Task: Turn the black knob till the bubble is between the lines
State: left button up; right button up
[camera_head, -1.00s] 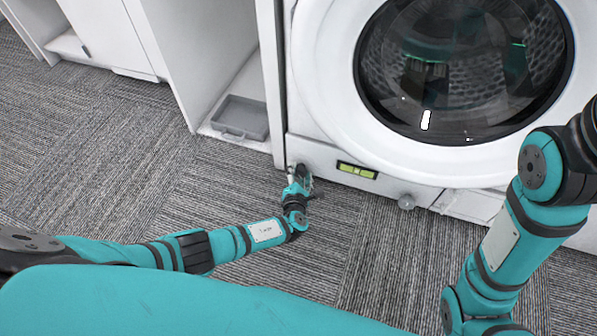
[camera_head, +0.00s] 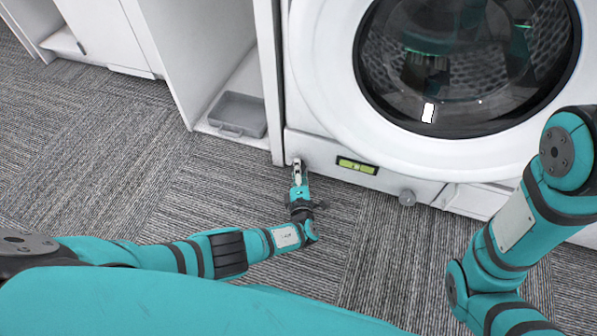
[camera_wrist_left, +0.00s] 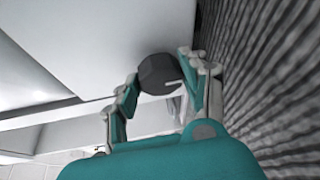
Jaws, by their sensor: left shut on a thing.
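The black knob (camera_wrist_left: 160,74) shows in the left wrist view as a dark, faceted round piece with a pale mark at its lower right. My left gripper (camera_wrist_left: 158,84) has a finger on each side of it and is shut on it. In the head view my left gripper (camera_head: 297,166) is at the lower left front of the white washing machine (camera_head: 325,110), largely covering the knob. The yellow-green bubble level (camera_head: 357,166) is on the machine's lower front, right of the gripper. The bubble's place between its lines is too small to tell. My right gripper is out of view.
A grey tray (camera_head: 238,114) lies in the white cabinet bay to the left. The carpet (camera_head: 190,190) in front is clear apart from my arms.

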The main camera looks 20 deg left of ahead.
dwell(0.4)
pick_arm(q)
jog(key=o, duration=1.1)
jog(key=shift+o, duration=0.2)
jog(key=shift+o, duration=0.6)
jog(key=r, duration=0.9)
jog(key=shift+w+a+r, duration=0.15)
jog(key=shift+a+r, duration=0.05)
jog(key=shift+r, duration=0.45)
jog(key=shift+c, duration=0.6)
jog(key=shift+d, duration=0.1)
jog(key=shift+f, duration=0.15)
